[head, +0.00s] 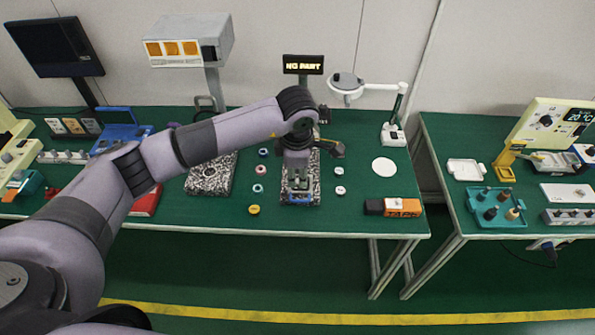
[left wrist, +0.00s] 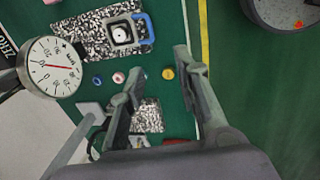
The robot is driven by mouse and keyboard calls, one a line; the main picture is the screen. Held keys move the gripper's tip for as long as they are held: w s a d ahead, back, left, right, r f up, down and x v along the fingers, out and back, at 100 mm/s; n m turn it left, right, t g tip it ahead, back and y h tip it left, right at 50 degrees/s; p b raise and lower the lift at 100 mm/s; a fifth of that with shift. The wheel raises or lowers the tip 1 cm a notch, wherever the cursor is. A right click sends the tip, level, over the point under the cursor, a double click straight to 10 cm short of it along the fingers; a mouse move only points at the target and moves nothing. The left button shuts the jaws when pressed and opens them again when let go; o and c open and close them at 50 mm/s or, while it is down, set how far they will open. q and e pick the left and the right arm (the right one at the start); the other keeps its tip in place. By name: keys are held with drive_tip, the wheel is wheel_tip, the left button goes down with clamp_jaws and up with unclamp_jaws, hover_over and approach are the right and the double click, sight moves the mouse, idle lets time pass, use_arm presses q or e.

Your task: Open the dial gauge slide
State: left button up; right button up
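The dial gauge shows its round white face with a red needle in the left wrist view (left wrist: 48,67). Beside it, a grey slide block with a white disc (left wrist: 122,33) and a blue handle (left wrist: 148,27) sits on a black-and-white speckled base. In the head view, the blue handle (head: 300,200) is at the base's front edge, and my left arm hides the gauge. My left gripper (head: 328,150) is above the rear of the base. My right gripper is not in view.
Coloured rings (head: 259,188) lie left of the base and small white pieces (head: 340,190) lie to its right. A lamp (head: 349,85) rises behind. A "NO PART" display (head: 303,64) is lit.

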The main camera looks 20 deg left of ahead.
use_arm(q)
drive_tip(key=shift+r, duration=0.25)
drive_tip(key=shift+b, duration=0.35)
wheel_tip(320, 180, up, 12)
drive_tip(key=s, duration=0.2)
drive_tip(key=shift+d, duration=0.3)
drive_tip(key=shift+f, duration=0.1)
